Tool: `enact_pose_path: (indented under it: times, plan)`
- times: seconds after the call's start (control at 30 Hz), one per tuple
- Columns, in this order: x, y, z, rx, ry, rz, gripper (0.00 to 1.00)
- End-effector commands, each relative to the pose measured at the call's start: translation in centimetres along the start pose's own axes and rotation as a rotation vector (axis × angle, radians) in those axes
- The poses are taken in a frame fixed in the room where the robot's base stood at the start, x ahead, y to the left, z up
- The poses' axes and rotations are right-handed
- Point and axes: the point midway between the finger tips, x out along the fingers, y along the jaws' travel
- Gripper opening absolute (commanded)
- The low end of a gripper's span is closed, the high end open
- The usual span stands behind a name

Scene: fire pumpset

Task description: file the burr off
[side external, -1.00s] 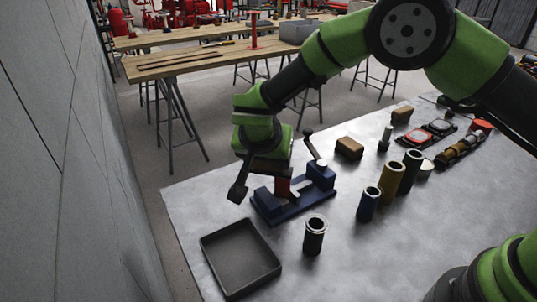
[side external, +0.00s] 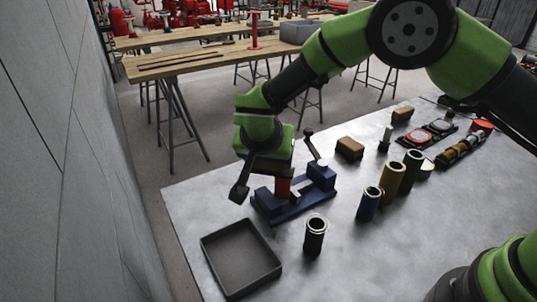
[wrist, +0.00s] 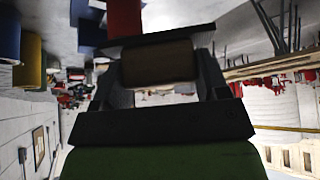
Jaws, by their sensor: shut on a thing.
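The blue vise (side external: 305,203) stands on the grey table with a red workpiece (side external: 283,189) upright in its jaws. My gripper (side external: 272,168) is low over the workpiece's top. In the wrist view my gripper (wrist: 160,62) is shut on a brown block (wrist: 158,62) with a dark flat plate (wrist: 158,37) along its far side, which looks like the file. The red workpiece (wrist: 124,16) shows just beyond that plate, beside the blue vise (wrist: 90,24). I cannot tell if plate and workpiece touch. The burr cannot be made out.
A dark empty tray (side external: 240,258) lies at the table's near left. A black cylinder (side external: 314,238), a blue one (side external: 369,205) and a yellow one (side external: 392,180) stand to the right. The vise's lever (side external: 312,146) rises behind. A brown block (side external: 349,148) lies behind. The table's front middle is clear.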

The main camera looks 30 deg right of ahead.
Motion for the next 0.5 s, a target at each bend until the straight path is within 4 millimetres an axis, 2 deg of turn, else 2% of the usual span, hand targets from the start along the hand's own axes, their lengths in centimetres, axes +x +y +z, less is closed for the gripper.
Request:
enact_pose_path:
  times: [0.5]
  plan:
    - [0.0,2.5,0.0,0.000,0.000,0.002,0.49]
